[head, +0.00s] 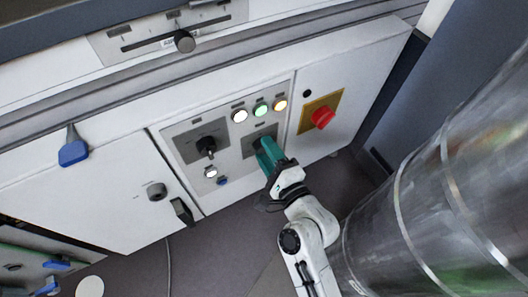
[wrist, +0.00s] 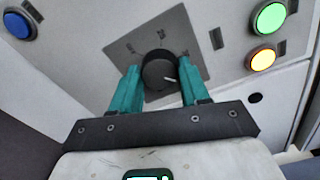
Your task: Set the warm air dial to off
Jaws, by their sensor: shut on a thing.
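A round black dial (wrist: 158,72) sits on a grey plate (wrist: 193,22) in the wrist view. A short white mark on its face points to the right in the picture. Small labels around it are too small to read, so I cannot tell which setting it marks or confirm its name. My gripper (wrist: 158,68) has its teal fingers on either side of the dial, shut on it. In the head view my gripper (head: 264,148) reaches the plate (head: 248,147) and hides the dial.
A second black dial (head: 206,146) is to the left. White (head: 239,115), green (head: 260,109) and orange (head: 280,104) lamps sit above. A red knob (head: 323,117) on a yellow plate is to the right. A blue button (head: 222,181) is lower left. Grey floor lies below.

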